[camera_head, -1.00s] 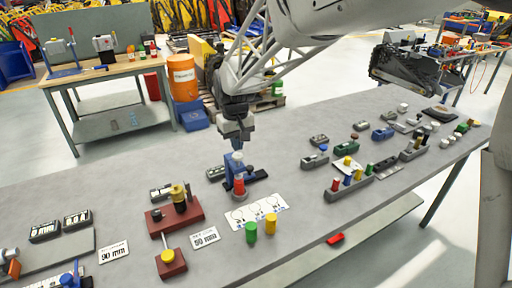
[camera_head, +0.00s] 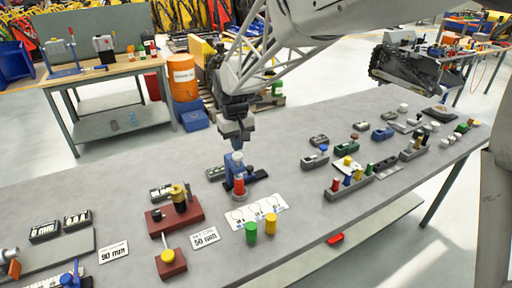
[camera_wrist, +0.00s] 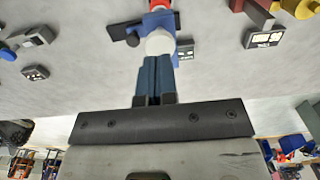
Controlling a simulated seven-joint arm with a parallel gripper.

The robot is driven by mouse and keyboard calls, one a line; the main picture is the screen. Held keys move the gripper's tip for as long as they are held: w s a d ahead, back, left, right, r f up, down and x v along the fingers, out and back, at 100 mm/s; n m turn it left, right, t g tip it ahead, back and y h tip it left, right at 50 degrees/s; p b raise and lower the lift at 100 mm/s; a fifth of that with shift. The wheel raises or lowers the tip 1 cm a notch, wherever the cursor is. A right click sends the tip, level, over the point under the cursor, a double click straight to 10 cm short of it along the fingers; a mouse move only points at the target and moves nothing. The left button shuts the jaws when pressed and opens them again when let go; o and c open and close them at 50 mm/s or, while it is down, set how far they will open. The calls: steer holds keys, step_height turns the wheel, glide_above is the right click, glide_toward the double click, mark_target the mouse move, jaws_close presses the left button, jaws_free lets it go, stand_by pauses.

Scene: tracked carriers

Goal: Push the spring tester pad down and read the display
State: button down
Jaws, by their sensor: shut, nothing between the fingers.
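The spring tester appears to be the small blue stand (camera_head: 236,169) on the grey bench, with a white round pad (camera_head: 238,157) on top and a red cylinder (camera_head: 239,187) in front of it. In the wrist view the white pad (camera_wrist: 160,43) shows just beyond my fingertips, with the blue body (camera_wrist: 158,20) behind it. My gripper (camera_head: 237,148) points down right above the pad, shut and empty. Its closed fingers (camera_wrist: 157,60) overlap the pad's edge in the wrist view; I cannot tell whether they touch it. A small display (camera_head: 215,173) lies left of the stand; its reading is too small to tell.
A green cylinder (camera_head: 251,232) and a yellow cylinder (camera_head: 271,224) stand in front by a white card (camera_head: 240,219). Several small devices fill the right side.

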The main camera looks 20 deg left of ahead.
mark_target(238, 155)
steer(key=shift+f, duration=0.2)
steer(key=shift+f, duration=2.25)
stand_by(1.6)
steer(key=shift+r, duration=3.45)
